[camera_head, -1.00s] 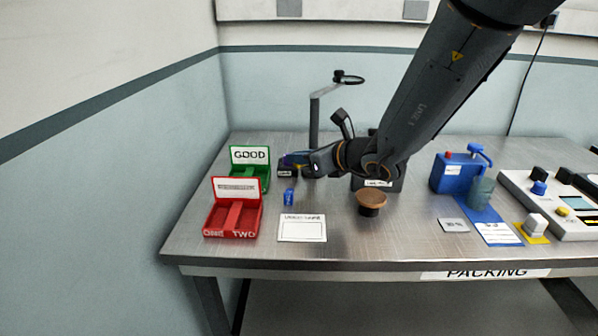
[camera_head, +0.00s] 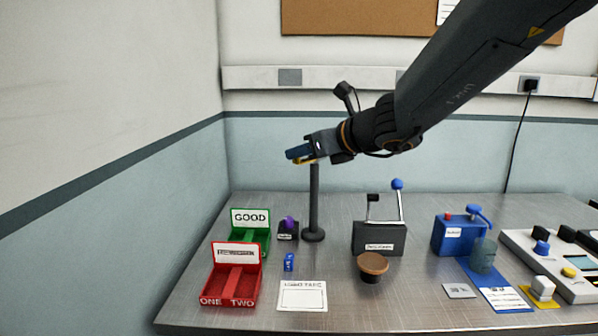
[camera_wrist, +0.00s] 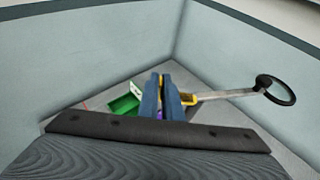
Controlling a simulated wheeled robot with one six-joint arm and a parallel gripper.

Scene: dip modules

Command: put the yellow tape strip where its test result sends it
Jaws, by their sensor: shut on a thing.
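My gripper (camera_head: 297,153) is raised well above the bench, in front of the top of a dark post (camera_head: 314,200). Its blue fingers are shut on the yellow tape strip (camera_head: 306,161), a small bit of which shows beneath them. The green GOOD tray (camera_head: 262,239) stands at the back left of the bench. The red tray (camera_head: 217,286), marked ONE and TWO, is in front of it; its upper label is unreadable.
A small dark box (camera_head: 288,236) with a purple top stands beside the post. A blue piece (camera_head: 289,262) and a white card (camera_head: 303,296) lie in front. A grey lever box (camera_head: 379,240), a brown-topped button (camera_head: 372,264) and a blue device (camera_head: 452,235) stand right.

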